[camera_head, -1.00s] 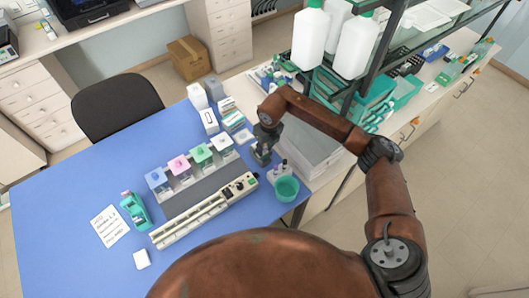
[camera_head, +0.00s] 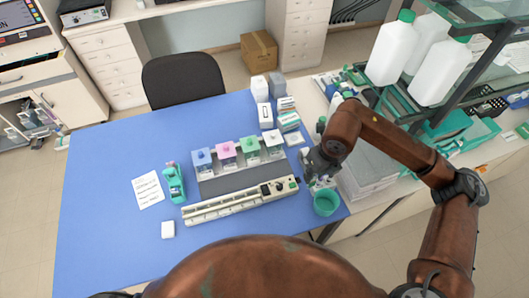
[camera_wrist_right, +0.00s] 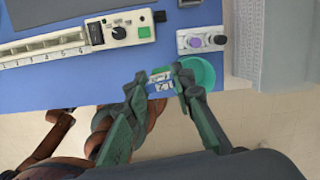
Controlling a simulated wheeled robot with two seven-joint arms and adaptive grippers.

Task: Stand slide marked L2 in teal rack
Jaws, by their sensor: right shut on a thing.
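My right gripper (camera_head: 316,172) is at the right end of the blue table, by the teal cup. In the right wrist view its two fingers (camera_wrist_right: 163,82) are closed on a small slide (camera_wrist_right: 160,79) with a white and green end. Its marking is too small to read surely. The slide is held above the table's front edge, in front of the cup. The teal rack (camera_head: 174,184) stands left of the staining jars, well away from this gripper. My left gripper does not show clearly in either view.
A long cream instrument (camera_head: 235,203) and several lidded jars (camera_head: 226,153) lie between gripper and rack. The teal cup (camera_head: 326,203) and a small bottle holder (camera_wrist_right: 202,40) are close to the gripper.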

